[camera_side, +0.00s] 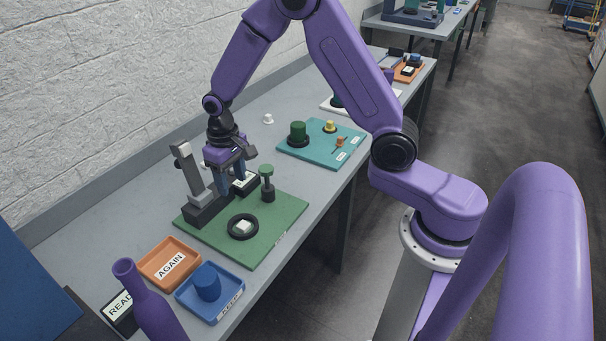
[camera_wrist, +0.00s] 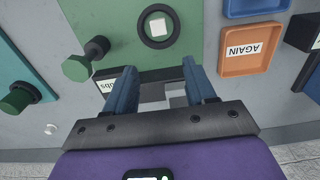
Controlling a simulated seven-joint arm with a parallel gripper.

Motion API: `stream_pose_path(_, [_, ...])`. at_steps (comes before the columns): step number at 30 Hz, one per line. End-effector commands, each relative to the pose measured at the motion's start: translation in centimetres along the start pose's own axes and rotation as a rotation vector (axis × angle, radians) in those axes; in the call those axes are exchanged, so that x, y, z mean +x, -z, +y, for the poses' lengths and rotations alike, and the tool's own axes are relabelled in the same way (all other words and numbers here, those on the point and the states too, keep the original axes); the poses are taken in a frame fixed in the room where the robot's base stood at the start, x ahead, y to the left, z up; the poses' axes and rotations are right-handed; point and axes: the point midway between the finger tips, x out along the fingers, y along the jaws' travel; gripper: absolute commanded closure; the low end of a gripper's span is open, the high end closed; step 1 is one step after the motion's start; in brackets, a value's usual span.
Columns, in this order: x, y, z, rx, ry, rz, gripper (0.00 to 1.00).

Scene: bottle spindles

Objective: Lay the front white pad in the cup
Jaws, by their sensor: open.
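A small white pad (camera_side: 243,227) lies inside a dark round ring or shallow cup (camera_side: 233,236) on the green board (camera_side: 265,245). The pad (camera_wrist: 158,26) and the ring (camera_wrist: 144,37) also show at the top of the wrist view. My gripper (camera_side: 231,187) points down over the back of the board, behind the ring, beside a grey upright stand (camera_side: 188,168). Its blue fingers (camera_wrist: 160,78) are apart. A pale patch and grey blocks show between them; I cannot tell whether a pad is there.
A green-topped post (camera_side: 267,181) stands right of the gripper. A dark holder with a white label (camera_side: 249,181) sits close to the fingers.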

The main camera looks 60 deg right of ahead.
Motion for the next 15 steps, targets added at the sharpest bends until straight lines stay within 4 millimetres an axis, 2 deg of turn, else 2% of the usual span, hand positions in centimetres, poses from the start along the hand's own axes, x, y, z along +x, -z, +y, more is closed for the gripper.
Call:
stream_pose_path(5, [-1.5,-1.6,-1.1,-0.077,0.002,0.006,0.45])
stream_pose_path(8, [-3.1,-3.7,-2.2,-0.168,0.003,0.009,0.45])
stream_pose_path(15, [-6.8,-10.3,-3.8,-0.410,0.006,0.016,0.45])
